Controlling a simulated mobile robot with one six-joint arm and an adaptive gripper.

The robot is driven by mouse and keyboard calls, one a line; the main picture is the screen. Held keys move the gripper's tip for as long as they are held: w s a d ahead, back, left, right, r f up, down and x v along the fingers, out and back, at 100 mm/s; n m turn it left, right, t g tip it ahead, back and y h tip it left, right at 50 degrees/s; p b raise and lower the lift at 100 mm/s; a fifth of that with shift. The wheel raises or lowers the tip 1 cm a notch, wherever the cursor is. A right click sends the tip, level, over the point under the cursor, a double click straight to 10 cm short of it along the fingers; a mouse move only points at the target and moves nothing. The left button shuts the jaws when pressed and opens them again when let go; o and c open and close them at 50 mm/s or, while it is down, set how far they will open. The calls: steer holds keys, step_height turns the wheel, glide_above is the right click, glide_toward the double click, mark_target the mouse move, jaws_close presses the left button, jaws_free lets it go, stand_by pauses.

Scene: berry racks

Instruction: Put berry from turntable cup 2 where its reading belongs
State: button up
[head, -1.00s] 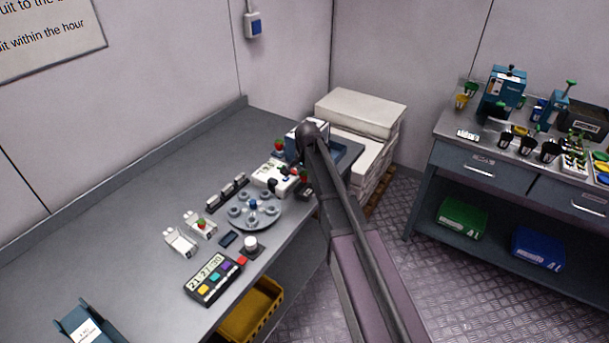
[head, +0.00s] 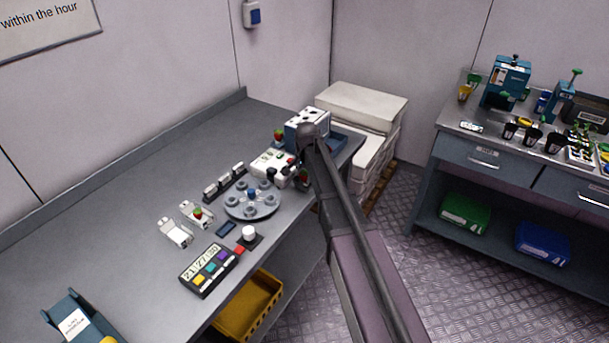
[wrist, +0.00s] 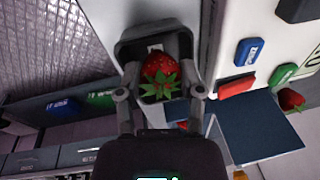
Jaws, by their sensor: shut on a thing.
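My gripper (wrist: 162,92) is shut on a red strawberry (wrist: 160,68) with green leaves, one finger on each side. The strawberry is at the mouth of a dark square cup (wrist: 124,52) with a small white label inside. I cannot tell whether it touches the cup's bottom. The grey turntable (head: 236,213) with several small round cups stands on the bench to the left of my arm. I cannot read which cup is number 2.
A white device (wrist: 228,45) with blue, red and green buttons is close right of the gripper. Another strawberry (wrist: 291,99) is beyond it. On the bench are a white holder with a berry (head: 193,212), an empty one (head: 175,233), and a keypad (head: 210,268). A yellow crate (head: 268,312) is below.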

steer(key=o, duration=0.7)
steer(key=shift+r, duration=0.1)
steer(key=shift+r+p, duration=2.95)
steer(key=shift+p, duration=0.1)
steer(key=s+d+n, duration=0.3)
steer(key=s, duration=0.6)
steer(key=s+d+n+g, duration=0.1)
steer(key=s+d+n, duration=0.2)
steer(key=s, duration=0.6)
steer(key=s+d+n+g, duration=0.1)
steer(key=s+d+n, duration=0.2)
steer(key=s, duration=0.5)
steer(key=shift+s+d+f, duration=0.15)
steer(key=shift+s+d, duration=0.05)
steer(key=shift+s, duration=0.2)
